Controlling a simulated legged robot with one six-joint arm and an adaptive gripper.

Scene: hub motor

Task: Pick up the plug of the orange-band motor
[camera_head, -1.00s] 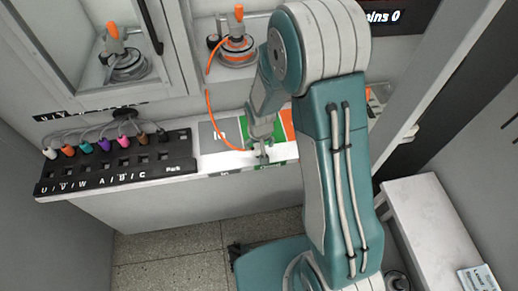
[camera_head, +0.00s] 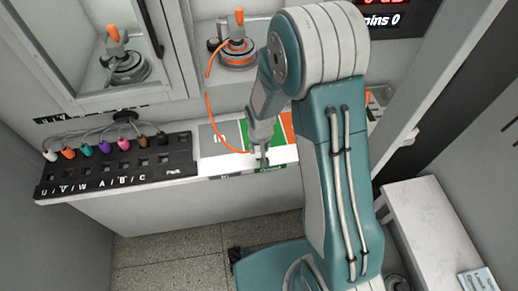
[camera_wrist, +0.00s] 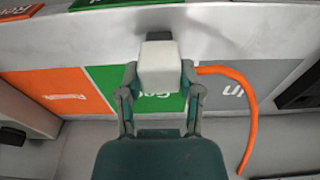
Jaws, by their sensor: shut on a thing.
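The orange-band motor (camera_head: 237,51) stands on the back shelf, with an orange grip on top. Its orange cable (camera_head: 208,98) runs down to my gripper (camera_head: 260,157) above the white counter. In the wrist view, the white block-shaped plug (camera_wrist: 160,66) sits between the two fingers of my gripper (camera_wrist: 160,78), which is shut on it. The orange cable (camera_wrist: 245,110) leaves the plug to the right and curves down. In the head view the plug is mostly hidden by the gripper.
A black socket rack (camera_head: 110,165) with several coloured plugs stands left on the counter. Grey, green (camera_head: 258,133) and orange panels mark the counter beside it. Another orange-topped motor (camera_head: 125,62) sits behind a framed window. A white bench (camera_head: 430,225) is at right.

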